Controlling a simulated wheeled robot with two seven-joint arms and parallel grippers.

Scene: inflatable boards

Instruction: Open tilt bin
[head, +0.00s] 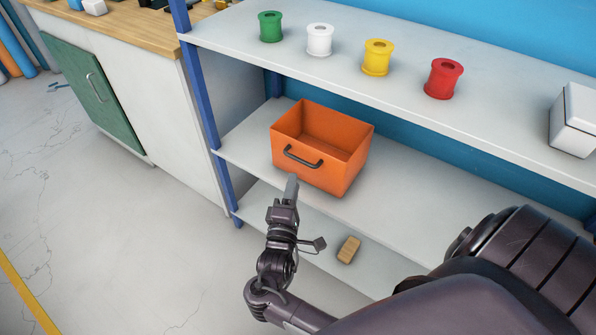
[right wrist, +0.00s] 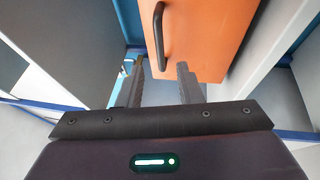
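The orange bin (head: 330,172), an open-topped box with a dark bar handle (head: 303,157) on its front, stands on the middle shelf. I cannot tell whether it is tilted. My right gripper (head: 291,186) is just in front of and below the handle. In the right wrist view, the gripper's two fingers (right wrist: 160,72) are apart with nothing between them. The handle (right wrist: 159,36) lies ahead of their tips, roughly in line with the gap, against the orange front (right wrist: 205,35). My left gripper is not in view.
Green (head: 270,27), white (head: 319,40), yellow (head: 377,58) and red (head: 443,79) spools stand on the top shelf (head: 500,110). A white box (head: 575,122) is at its right. A brush-like tan block (head: 348,250) lies on the lower shelf. A blue post (head: 203,100) stands left of the bin.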

